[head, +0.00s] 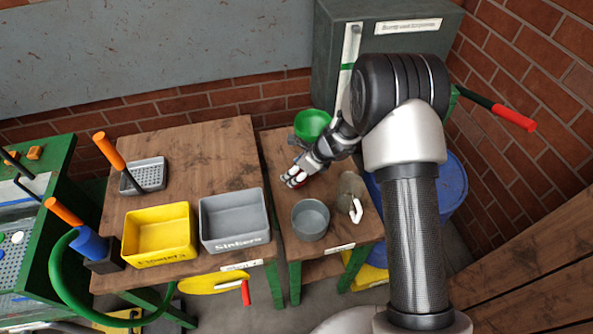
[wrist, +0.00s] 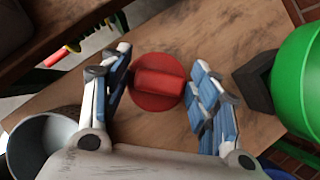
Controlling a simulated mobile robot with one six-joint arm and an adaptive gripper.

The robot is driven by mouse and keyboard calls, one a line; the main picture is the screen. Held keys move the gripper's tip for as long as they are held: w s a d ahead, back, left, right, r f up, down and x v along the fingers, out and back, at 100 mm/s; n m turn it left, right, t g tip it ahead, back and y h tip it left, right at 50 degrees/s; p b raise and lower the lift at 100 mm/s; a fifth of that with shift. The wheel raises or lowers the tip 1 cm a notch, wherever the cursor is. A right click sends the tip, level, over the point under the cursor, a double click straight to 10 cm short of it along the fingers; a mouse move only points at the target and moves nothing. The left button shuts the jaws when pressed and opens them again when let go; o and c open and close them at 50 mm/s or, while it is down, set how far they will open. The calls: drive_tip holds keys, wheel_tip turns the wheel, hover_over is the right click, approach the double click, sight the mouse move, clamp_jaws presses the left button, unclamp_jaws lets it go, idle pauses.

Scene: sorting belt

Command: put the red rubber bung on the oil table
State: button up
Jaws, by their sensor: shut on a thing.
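The red rubber bung (wrist: 157,85) is a round red disc with a raised block on top, between my gripper's fingers in the wrist view. My gripper (wrist: 158,92) is shut on it. In the head view my gripper (head: 295,181) is low over the small wooden table (head: 280,150) on the right, left of its middle, and mostly hides the bung. The bung is over this table's wood, at or close to its surface; I cannot tell whether it touches. The table's front label is too small to read, so I cannot confirm it is the oil table.
A grey pot (head: 311,220), a brownish jug (head: 350,190) with a white handle and a green funnel (head: 312,124) stand around my gripper on the small table. A larger table (head: 190,145) on the left holds yellow (head: 158,235) and grey (head: 234,220) bins.

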drive_tip(key=shift+f, duration=0.2)
drive_tip(key=o, duration=1.4)
drive_tip(key=shift+r, duration=0.15)
drive_tip(key=shift+d+r, duration=0.1)
drive_tip(key=shift+r, duration=0.2)
drive_tip(key=p+v, duration=0.4)
drive_tip(key=v, duration=0.7)
drive_tip(key=shift+s+d+r, duration=0.1)
drive_tip(key=shift+s+r, duration=0.05)
drive_tip(key=shift+r, duration=0.05)
